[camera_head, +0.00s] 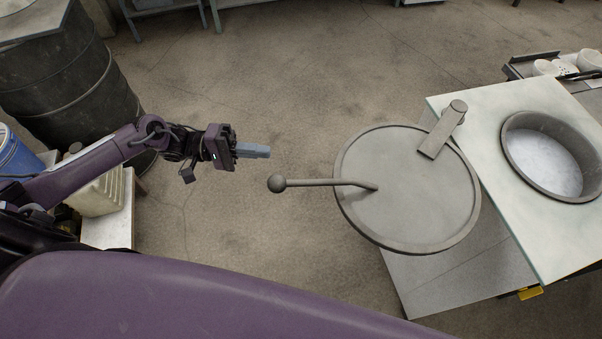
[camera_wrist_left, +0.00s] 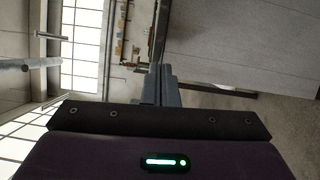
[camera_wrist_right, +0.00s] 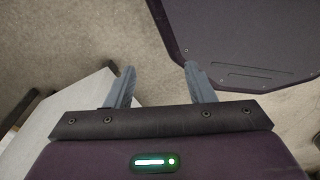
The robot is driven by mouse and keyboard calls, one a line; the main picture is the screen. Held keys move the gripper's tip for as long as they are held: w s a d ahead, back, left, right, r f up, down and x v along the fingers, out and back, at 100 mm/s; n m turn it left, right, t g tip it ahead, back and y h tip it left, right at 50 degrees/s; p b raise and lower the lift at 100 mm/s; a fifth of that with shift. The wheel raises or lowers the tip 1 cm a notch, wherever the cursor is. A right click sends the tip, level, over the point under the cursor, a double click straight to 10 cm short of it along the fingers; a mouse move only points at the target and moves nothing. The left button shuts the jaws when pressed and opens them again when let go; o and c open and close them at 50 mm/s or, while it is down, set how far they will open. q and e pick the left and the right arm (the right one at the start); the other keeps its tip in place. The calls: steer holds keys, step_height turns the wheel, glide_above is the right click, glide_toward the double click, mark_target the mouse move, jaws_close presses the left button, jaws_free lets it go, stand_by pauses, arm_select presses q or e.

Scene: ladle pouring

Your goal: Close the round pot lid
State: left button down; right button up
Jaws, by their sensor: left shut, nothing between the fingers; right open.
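The round pot lid (camera_head: 415,205) is a grey rimmed disc, swung aside from the round pot (camera_head: 548,160), whose opening is uncovered with whitish content inside. A grey hinge block (camera_head: 443,130) sits at the lid's upper right edge. A rod handle with a ball end (camera_head: 277,183) sticks out from the lid to the left. My left gripper (camera_head: 254,151) is shut and empty, just above and left of the ball in the picture, apart from it; its closed fingers (camera_wrist_left: 160,85) show in its wrist view. My right gripper (camera_wrist_right: 159,72) is open and empty, outside the head view.
The pot is set in a pale tabletop (camera_head: 470,110) at the right, with a lower grey surface (camera_head: 455,275) under the lid. A dark barrel (camera_head: 70,80) and a blue drum (camera_head: 15,158) stand at the left. Open floor (camera_head: 270,80) lies behind my left gripper.

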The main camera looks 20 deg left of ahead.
arm_select(q)
steer(key=s+d+r+p, duration=0.2)
steer(key=d, duration=0.3)
steer(key=s+d+r+g+p, duration=0.1)
steer(key=s+d+p, duration=0.1)
steer(key=d, duration=0.4)
steer(key=shift+d+r+h+p, duration=0.25)
steer(key=shift+r+h+p, duration=0.1)
steer(key=shift+p, duration=0.35)
arm_select(e)
steer(key=r, duration=0.2)
steer(key=s+r, duration=0.1)
steer(key=r, duration=0.2)
steer(key=shift+d, duration=0.15)
